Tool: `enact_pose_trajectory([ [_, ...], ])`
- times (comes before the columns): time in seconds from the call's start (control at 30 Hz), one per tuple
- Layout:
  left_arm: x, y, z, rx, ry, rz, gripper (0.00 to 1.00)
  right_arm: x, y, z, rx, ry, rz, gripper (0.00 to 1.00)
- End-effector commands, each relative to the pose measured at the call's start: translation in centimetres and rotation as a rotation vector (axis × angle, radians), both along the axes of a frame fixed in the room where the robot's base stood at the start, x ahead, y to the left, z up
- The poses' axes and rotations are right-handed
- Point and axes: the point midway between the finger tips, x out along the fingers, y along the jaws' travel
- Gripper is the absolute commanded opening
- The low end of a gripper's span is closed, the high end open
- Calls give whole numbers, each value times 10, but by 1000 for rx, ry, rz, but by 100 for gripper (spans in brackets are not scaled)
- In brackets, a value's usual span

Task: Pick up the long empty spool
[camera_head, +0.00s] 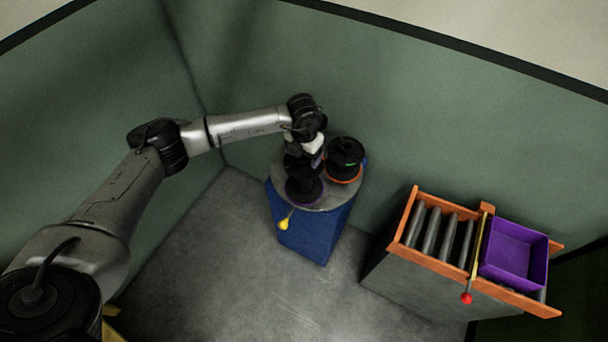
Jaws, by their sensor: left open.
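My left arm reaches in from the left, and my left gripper (305,162) is over a round grey top on a blue stand. It is open. Directly below and in front of it stands a dark spool with a purple rim (304,190), partly hidden by the gripper. I cannot tell whether the fingers touch or surround it. Just right of the gripper stands another black spool (346,152) with an orange rim at its base and a small green mark. I cannot tell which of the two is the long empty one. My right gripper is not in view.
The round top (328,202) sits on the blue stand (313,236), with a yellow knob (284,224) at its front left. At right, an orange-railed roller conveyor (408,215) carries a purple bin (515,252), beside a red-knobbed lever (467,298). Green walls (420,120) close in behind.

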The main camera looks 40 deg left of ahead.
Motion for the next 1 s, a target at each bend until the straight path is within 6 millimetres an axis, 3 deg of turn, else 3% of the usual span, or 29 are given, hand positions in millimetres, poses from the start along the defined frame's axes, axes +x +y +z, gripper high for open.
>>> enact_pose_trajectory([
  [0.17, 0, 0, 0, 0, -1, 0, 77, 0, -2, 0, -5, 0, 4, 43],
  [0.9, 0, 0, 1, 0, -1, -1, 6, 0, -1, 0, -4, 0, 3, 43],
  [1.0, 1, 0, 1, -1, -2, -1, 0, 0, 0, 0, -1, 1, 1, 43],
])
